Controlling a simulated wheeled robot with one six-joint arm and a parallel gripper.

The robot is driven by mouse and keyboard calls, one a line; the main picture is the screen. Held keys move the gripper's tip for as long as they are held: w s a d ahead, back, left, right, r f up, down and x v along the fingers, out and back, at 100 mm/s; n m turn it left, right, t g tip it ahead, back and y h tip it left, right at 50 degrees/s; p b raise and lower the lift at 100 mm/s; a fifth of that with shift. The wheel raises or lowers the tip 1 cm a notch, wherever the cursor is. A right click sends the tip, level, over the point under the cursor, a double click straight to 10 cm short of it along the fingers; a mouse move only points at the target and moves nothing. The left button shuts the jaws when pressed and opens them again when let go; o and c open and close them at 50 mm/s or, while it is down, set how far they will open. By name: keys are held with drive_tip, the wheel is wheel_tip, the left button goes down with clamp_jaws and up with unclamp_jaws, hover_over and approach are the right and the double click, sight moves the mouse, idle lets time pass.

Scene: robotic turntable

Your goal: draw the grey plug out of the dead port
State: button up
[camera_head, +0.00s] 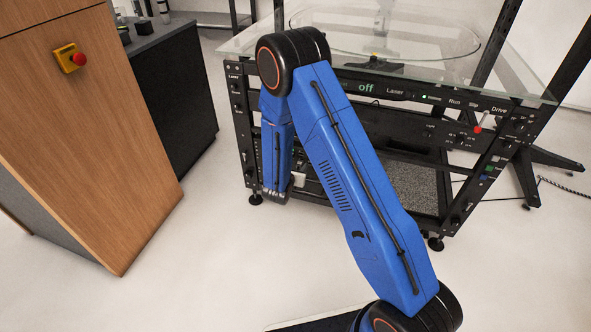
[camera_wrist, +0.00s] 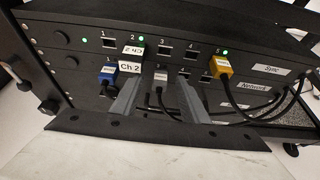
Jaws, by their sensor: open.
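In the wrist view a pale grey plug (camera_wrist: 160,77) sits in the lower row of the black port panel (camera_wrist: 75,52), below the number 3, with its cable hanging down. No lit lamp shows beside it. My gripper (camera_wrist: 161,82) is open, with one grey finger on each side of the plug in this view. I cannot tell whether the fingers touch it or how deep they reach. In the head view my blue arm bends down in front of the rack (camera_head: 245,125) and hides the plug and ports.
A blue plug (camera_wrist: 107,69) sits to the left, and a yellow plug (camera_wrist: 222,67) to the right. A "Ch 2" label (camera_wrist: 129,68) is close by the left finger. Cables hang at the right. In the head view a wooden cabinet (camera_head: 85,130) stands left of my arm.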

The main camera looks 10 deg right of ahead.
drive_tip(key=shift+w+d, duration=0.1)
drive_tip(key=shift+w, duration=0.05)
clamp_jaws()
drive_tip(key=shift+s, duration=0.2)
drive_tip(key=shift+s+a, duration=0.55)
drive_tip(key=shift+s, duration=0.25)
drive_tip(key=shift+s+a, duration=0.5)
drive_tip(key=shift+s, duration=0.3)
